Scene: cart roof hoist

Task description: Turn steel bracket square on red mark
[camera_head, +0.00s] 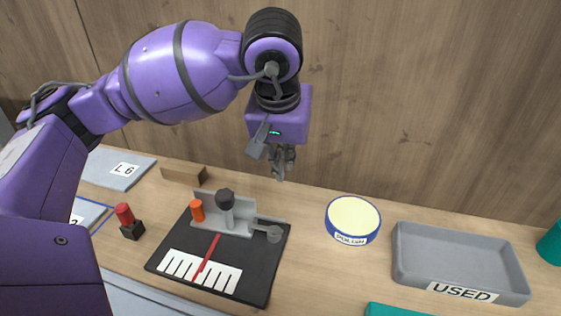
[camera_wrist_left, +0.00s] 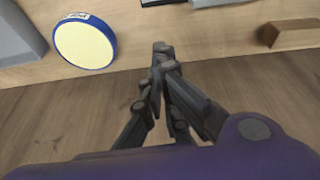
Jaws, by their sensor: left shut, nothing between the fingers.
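The grey steel bracket (camera_head: 243,228) sits at the back of a black board (camera_head: 255,283). A grey post with a dark round knob (camera_head: 225,198) and an orange peg (camera_head: 197,210) stand at it, and a thin arm with a round grey end lies at its right. The red mark (camera_head: 209,256) is a slanting line running from near the bracket across a white striped scale (camera_head: 222,276). My left gripper (camera_head: 281,172) is shut and empty, above and behind the board's right side. Its closed fingers show in the left wrist view (camera_wrist_left: 163,58). My right gripper is out of view.
A wooden block (camera_head: 184,174) and a red-topped black block (camera_head: 131,227) are left. A wooden wall (camera_head: 420,100) rises behind. Bare table lies between board and tin.

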